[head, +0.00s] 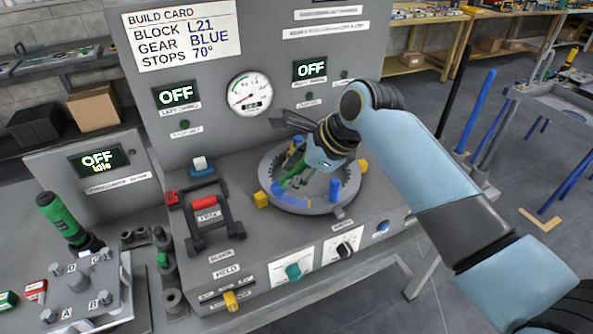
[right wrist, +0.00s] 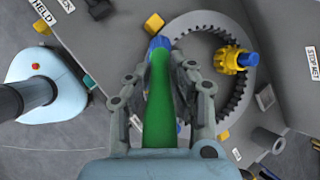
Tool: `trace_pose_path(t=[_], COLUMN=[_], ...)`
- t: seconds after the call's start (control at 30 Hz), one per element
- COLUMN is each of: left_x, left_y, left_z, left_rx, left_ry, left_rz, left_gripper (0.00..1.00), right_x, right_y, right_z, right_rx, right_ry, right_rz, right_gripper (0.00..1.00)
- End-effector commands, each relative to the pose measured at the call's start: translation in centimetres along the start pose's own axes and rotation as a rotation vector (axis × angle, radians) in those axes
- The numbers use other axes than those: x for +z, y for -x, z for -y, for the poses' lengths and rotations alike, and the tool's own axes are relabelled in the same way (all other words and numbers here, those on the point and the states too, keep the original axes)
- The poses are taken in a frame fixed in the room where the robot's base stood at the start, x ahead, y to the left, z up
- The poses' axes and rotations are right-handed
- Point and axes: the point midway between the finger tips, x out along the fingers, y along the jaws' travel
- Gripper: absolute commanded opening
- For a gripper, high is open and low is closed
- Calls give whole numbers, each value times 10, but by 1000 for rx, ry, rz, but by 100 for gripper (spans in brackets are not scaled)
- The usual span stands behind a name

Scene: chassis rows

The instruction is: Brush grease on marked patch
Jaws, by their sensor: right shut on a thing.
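My right gripper (head: 303,168) is over the toothed grey ring (head: 270,191) on the bench fixture. In the right wrist view its two fingers (right wrist: 160,66) are shut on the sides of a green-handled brush (right wrist: 158,105). A yellow gear on a blue post (right wrist: 234,59) stands inside the ring. My left gripper is out of view.
Yellow blocks (head: 261,199) sit around the ring. A red-handled black frame (head: 205,215) stands to its left. Knobs (head: 294,271) line the front panel. The upright panel with a gauge (head: 249,94) rises behind. A green-handled tool (head: 62,218) stands at the left.

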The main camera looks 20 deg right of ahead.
Motion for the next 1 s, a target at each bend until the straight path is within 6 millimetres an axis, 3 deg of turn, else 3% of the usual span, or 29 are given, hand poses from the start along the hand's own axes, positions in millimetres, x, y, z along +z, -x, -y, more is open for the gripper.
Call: trace_pose_path(t=[0.67, 1.0], left_x=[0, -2], left_y=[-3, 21], left_z=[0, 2], left_rx=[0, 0], left_ry=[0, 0], left_rz=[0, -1], left_gripper=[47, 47], right_x=[-6, -20], right_y=[-10, 5], right_z=[-4, -7], right_rx=[0, 0], right_ry=[0, 0], right_rz=[0, -2], right_gripper=[0, 0])
